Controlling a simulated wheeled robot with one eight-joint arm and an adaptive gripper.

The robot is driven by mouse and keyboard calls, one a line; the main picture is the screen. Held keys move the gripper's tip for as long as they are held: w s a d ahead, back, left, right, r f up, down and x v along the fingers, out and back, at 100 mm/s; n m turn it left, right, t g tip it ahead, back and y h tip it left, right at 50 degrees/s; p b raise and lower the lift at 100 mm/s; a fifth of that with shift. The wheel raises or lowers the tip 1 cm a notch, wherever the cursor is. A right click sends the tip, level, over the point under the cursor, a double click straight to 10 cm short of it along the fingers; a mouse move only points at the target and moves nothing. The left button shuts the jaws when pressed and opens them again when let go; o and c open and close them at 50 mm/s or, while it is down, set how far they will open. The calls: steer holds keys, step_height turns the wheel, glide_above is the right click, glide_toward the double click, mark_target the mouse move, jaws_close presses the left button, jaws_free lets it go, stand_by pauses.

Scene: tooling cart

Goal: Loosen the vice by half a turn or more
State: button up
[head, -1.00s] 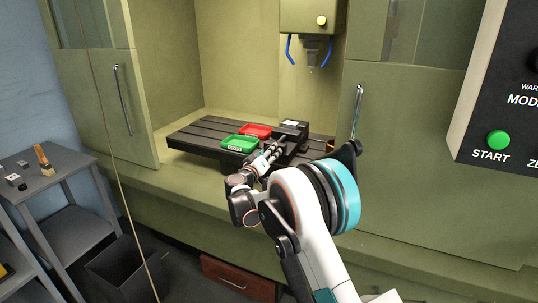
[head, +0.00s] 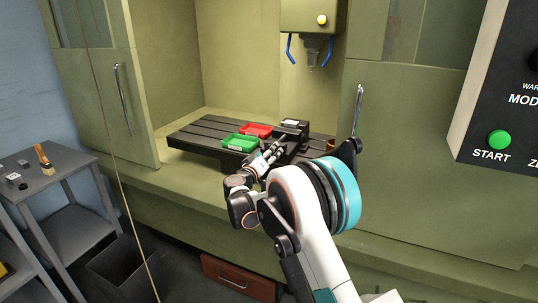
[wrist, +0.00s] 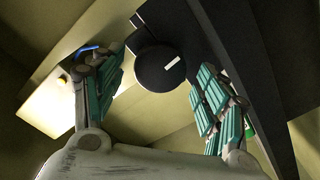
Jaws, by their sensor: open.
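The dark vice (head: 298,130) stands on the slotted machine table, with a pale patch on its top. My gripper (head: 268,155) is at its near side and hides part of it. In the wrist view, a round black knob (wrist: 160,68) with a short white mark shows between the fingers of my gripper (wrist: 162,62). The fingers are open, one on each side of the knob, with a gap to the right finger. Contact with the left finger cannot be told. The dark vice body (wrist: 215,30) is behind the knob.
A green tray (head: 239,142) and a red tray (head: 257,131) lie on the slotted table (head: 195,134), left of the vice. The spindle head (head: 312,18) with blue levers hangs above. Cabinet doors flank the opening. A grey side table (head: 60,165) with small items stands at left.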

steer(key=v, duration=1.1)
